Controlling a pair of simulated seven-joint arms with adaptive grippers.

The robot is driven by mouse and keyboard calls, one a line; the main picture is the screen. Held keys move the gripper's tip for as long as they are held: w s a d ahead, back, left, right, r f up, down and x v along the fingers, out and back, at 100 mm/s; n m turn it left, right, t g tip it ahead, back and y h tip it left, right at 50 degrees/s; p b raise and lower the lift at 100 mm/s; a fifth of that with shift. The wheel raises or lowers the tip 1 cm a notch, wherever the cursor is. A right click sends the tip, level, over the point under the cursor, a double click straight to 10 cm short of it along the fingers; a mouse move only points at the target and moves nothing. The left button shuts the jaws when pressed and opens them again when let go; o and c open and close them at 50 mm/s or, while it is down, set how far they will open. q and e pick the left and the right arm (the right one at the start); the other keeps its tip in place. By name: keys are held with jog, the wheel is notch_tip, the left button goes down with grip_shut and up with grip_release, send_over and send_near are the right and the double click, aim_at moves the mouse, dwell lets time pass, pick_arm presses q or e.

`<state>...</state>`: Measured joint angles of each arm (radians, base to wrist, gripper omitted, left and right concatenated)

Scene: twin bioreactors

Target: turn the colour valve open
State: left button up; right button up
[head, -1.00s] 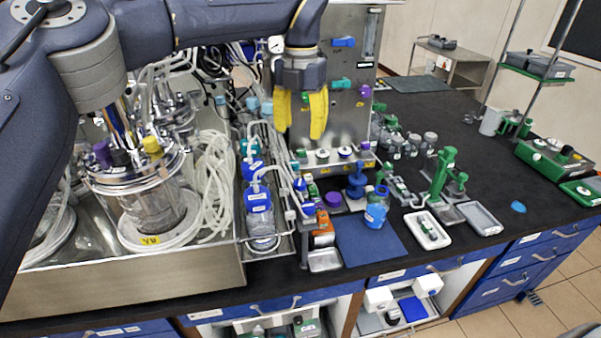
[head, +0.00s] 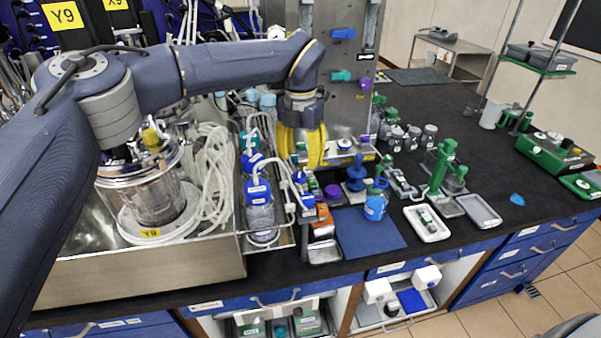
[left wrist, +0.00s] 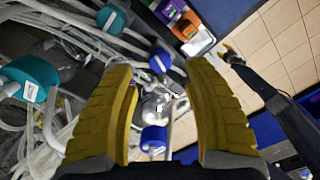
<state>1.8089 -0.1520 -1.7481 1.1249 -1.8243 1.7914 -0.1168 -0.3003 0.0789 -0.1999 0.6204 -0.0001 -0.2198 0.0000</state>
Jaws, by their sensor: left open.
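A steel panel (head: 340,105) stands behind my left gripper and carries coloured handles. I cannot tell which one is the colour valve. My left gripper (head: 301,158) is open and empty, pointing down in front of the panel's lower part and hiding some of it. In the left wrist view its yellow fingers (left wrist: 160,85) are apart. A dark arm with a yellow tip, apparently my right gripper (left wrist: 230,52), shows there, too small to read.
Blue-capped bottles (head: 258,195) and tubing stand left of and below the gripper. A glass vessel (head: 150,190) sits in a steel tray further left. A blue mat (head: 370,238) and a white tray (head: 427,223) lie to the right.

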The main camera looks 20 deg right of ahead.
aim_at(300, 174)
pick_arm(q)
jog(key=shift+f, duration=2.75)
grip_shut()
